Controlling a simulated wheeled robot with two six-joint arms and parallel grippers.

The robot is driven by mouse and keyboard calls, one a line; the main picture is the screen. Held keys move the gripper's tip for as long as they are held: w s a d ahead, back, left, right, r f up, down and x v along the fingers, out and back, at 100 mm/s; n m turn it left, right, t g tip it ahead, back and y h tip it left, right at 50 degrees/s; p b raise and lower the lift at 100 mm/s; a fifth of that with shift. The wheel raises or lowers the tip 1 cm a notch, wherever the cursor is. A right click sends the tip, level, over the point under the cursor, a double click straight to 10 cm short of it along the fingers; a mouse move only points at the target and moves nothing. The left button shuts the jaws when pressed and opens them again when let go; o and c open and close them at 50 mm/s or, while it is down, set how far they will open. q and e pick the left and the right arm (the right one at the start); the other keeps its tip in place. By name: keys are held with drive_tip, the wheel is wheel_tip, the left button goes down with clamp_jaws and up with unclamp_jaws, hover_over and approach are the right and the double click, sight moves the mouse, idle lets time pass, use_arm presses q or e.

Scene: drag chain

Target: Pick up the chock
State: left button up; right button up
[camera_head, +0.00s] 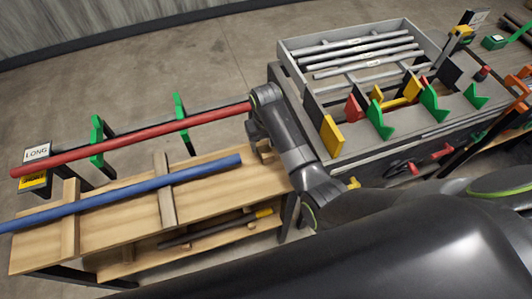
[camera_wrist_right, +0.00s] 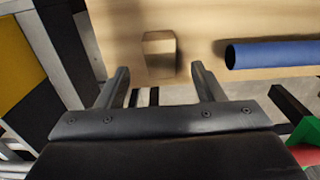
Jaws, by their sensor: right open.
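The chock (camera_wrist_right: 160,54) is a small light-wood block on the wooden table top in the right wrist view. It lies ahead of my right gripper (camera_wrist_right: 162,80), roughly centred between the two fingers and apart from them. The fingers are open with nothing between them. In the head view a small wooden block (camera_head: 265,149), which looks like the same chock, sits at the table's right end beside my right wrist. My arm partly covers it there, and the right fingertips are hard to make out. My left gripper is not in view.
A blue pipe (camera_head: 130,190) lies across wooden strips on the wooden table (camera_head: 120,225), its end (camera_wrist_right: 235,56) near the chock. A red pipe (camera_head: 130,138) rests on green brackets behind it. A grey rack (camera_head: 350,95) of metal rods and coloured brackets stands right of my arm.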

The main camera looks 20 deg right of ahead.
sight(266, 151)
drive_tip(key=shift+f+p, duration=0.45)
drive_tip(key=shift+f, duration=2.4)
drive_tip(key=shift+c, duration=0.3)
drive_tip(key=c, duration=1)
